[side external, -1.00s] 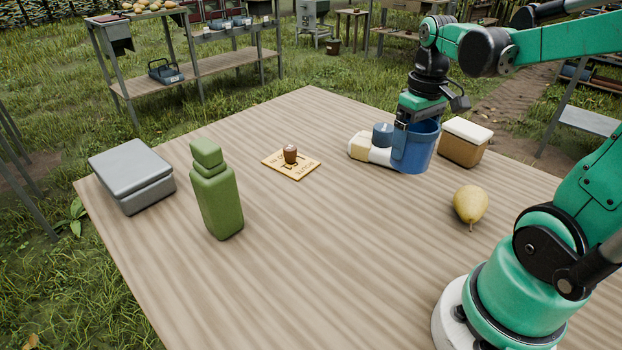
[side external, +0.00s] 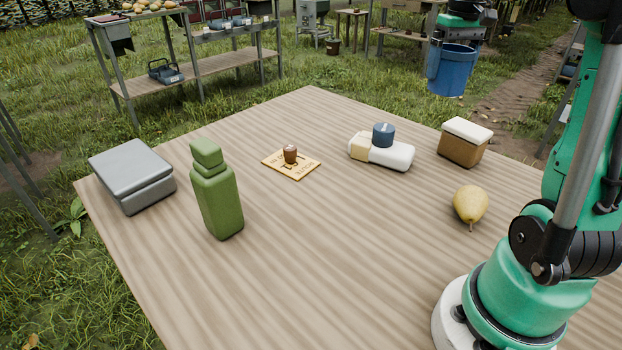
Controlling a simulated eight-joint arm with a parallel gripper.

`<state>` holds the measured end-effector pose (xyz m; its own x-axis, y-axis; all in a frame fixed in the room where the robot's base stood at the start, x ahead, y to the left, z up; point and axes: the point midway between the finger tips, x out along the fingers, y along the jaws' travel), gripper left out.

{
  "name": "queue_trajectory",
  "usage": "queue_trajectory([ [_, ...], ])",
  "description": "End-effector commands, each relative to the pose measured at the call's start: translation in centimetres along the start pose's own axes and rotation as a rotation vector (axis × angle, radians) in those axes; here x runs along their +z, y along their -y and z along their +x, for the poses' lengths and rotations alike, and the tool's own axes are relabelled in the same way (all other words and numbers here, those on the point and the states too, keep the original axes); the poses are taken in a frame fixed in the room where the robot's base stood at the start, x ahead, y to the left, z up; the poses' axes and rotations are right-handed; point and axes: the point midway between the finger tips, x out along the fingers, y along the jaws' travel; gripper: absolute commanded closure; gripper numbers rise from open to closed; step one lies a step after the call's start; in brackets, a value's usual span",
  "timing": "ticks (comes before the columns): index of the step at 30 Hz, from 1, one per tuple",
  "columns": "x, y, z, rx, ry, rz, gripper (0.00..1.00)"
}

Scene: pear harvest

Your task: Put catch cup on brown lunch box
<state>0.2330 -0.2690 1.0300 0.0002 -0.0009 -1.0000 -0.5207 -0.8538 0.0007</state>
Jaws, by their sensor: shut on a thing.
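The catch cup (side external: 453,72) is a blue, bucket-like cup. My gripper (side external: 460,36) is shut on its upper part and holds it upright, high up near the top of the picture. The fingertips are hard to make out. The brown lunch box (side external: 462,151) has a white lid and sits at the table's back right. In the picture the cup appears above the lunch box and apart from it. Nothing rests on the lid.
On the wooden table (side external: 300,260) are a yellow pear (side external: 470,204), a cream-and-white block (side external: 391,155) with a small blue cylinder (side external: 383,134) on it, a card (side external: 276,167) with a small brown pot (side external: 290,154), a green bottle (side external: 217,195) and a grey box (side external: 133,177).

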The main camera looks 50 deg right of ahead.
Motion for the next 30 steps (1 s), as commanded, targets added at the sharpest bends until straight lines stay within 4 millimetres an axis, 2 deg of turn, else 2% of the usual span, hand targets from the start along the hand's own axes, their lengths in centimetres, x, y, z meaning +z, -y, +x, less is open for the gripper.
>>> queue_trajectory([
  [1,-0.8,-2.1,0.4,0.000,0.000,0.050,0.62],
  [3,-1.5,-4.4,1.0,0.000,0.000,0.105,0.62],
  [6,-2.1,-7.1,1.9,0.000,0.000,0.168,0.62],
  [10,-2.3,-9.4,2.7,0.000,0.000,0.220,0.62],
  [15,-2.4,-10.4,4.5,0.001,0.000,0.242,0.62],
  [30,-2.4,-10.3,10.7,0.001,0.000,0.240,0.62],
])
